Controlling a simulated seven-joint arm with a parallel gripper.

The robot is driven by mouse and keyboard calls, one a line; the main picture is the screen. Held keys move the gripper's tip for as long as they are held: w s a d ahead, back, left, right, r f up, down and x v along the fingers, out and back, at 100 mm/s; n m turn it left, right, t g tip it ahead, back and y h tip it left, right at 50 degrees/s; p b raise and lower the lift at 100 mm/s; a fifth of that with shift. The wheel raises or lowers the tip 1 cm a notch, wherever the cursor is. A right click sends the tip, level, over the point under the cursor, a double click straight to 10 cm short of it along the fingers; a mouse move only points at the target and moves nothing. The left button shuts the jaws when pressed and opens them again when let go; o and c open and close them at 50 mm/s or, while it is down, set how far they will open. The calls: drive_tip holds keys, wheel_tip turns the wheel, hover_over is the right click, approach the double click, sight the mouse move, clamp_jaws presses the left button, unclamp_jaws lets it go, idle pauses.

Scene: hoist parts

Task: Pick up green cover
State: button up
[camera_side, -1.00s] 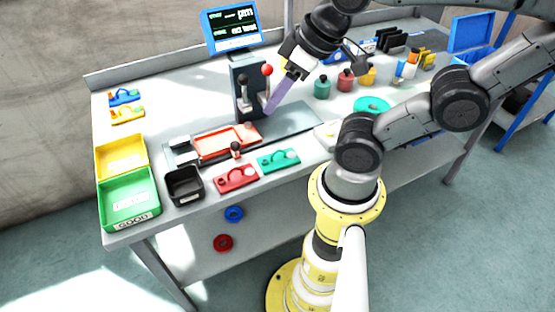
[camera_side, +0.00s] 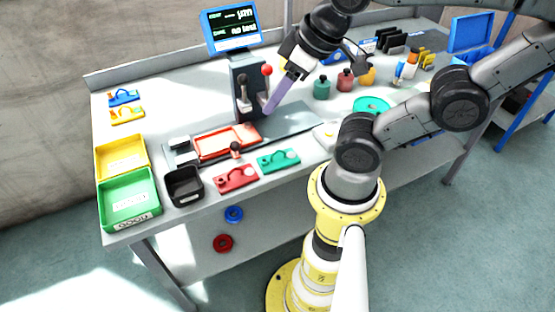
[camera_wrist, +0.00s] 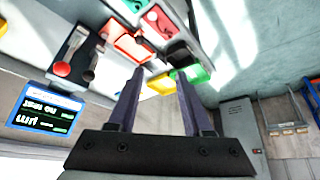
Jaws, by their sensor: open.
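The green cover (camera_side: 278,160) is a flat teal-green plate with a round pale knob. It lies on the front of the bench, just right of a similar red cover (camera_side: 236,178). In the wrist view, a piece of the green cover (camera_wrist: 137,5) shows at the top edge, beside the red cover (camera_wrist: 160,20). My gripper (camera_side: 275,98) hangs tilted above the bench near the lever press, well above and behind the green cover. In the wrist view its two purple-grey fingers (camera_wrist: 159,72) are apart with nothing between them.
A lever press (camera_side: 248,90) with a red knob stands behind an orange-red tray (camera_side: 213,144). A black bin (camera_side: 184,186), a green bin (camera_side: 130,205) and a yellow bin (camera_side: 122,157) stand at the left. A monitor (camera_side: 231,30) stands at the back.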

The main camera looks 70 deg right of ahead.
drive_tip(key=shift+c, duration=0.5)
drive_tip(key=n+g+h, duration=0.1)
drive_tip(key=n+h, duration=0.1)
drive_tip(key=n, duration=1.1)
approach(277, 151)
drive_tip(key=x, duration=0.4)
drive_tip(key=shift+a, duration=0.35)
drive_tip(key=shift+d+x, duration=0.25)
drive_tip(key=shift+x, duration=2.3)
